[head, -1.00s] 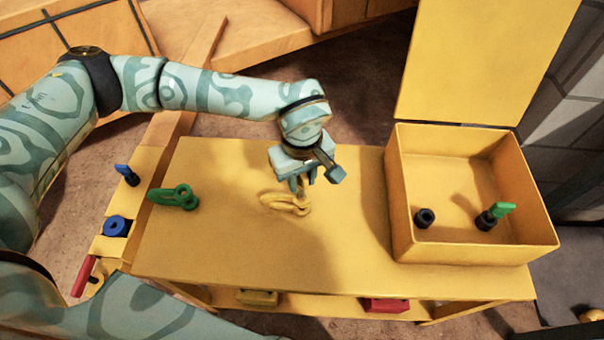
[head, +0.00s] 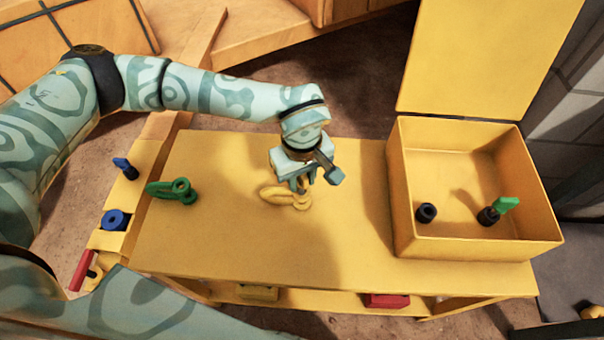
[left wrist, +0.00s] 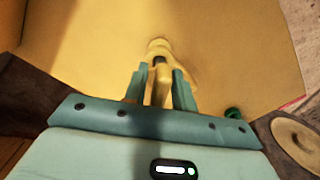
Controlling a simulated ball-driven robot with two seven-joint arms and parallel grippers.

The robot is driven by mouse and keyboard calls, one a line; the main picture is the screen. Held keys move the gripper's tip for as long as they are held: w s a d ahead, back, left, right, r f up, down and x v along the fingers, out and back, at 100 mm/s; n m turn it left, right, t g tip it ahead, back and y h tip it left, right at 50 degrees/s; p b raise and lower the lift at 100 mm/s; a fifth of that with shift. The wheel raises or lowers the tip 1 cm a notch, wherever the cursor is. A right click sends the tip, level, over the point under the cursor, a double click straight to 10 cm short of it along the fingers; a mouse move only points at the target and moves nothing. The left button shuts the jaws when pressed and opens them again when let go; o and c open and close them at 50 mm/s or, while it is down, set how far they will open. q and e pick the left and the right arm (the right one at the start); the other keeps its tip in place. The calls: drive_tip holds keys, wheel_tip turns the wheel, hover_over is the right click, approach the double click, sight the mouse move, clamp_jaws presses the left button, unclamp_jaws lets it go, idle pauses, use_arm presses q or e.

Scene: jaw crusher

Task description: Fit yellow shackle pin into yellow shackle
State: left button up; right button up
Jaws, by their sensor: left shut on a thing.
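The yellow shackle (head: 272,194) lies on the yellow table, left of the open box. My left gripper (head: 302,186) points down over the shackle's right end. In the left wrist view its fingers (left wrist: 160,88) are shut on a slim yellow piece, which looks like the yellow shackle pin (left wrist: 160,92). The shackle (left wrist: 158,46) shows just beyond the fingertips there. The pin's lower end is at or just above the shackle's eye; I cannot tell whether it is inside. My right gripper is not in view.
A green shackle (head: 172,190) lies at the table's left. The open yellow box (head: 470,245) at the right holds a black ring (head: 426,212) and a green-handled piece (head: 506,205). Blue and red parts sit along the left edge. The table between shackle and box is clear.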

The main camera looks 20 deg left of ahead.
use_arm(q)
drive_tip(key=shift+f+b, duration=0.4)
drive_tip(key=shift+f, duration=0.75)
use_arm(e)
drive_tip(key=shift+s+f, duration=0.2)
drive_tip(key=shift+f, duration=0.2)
use_arm(q)
drive_tip(key=o, duration=1.1)
drive_tip(key=shift+r, duration=0.1)
wheel_tip(320, 180, up, 16)
drive_tip(key=p, duration=0.5)
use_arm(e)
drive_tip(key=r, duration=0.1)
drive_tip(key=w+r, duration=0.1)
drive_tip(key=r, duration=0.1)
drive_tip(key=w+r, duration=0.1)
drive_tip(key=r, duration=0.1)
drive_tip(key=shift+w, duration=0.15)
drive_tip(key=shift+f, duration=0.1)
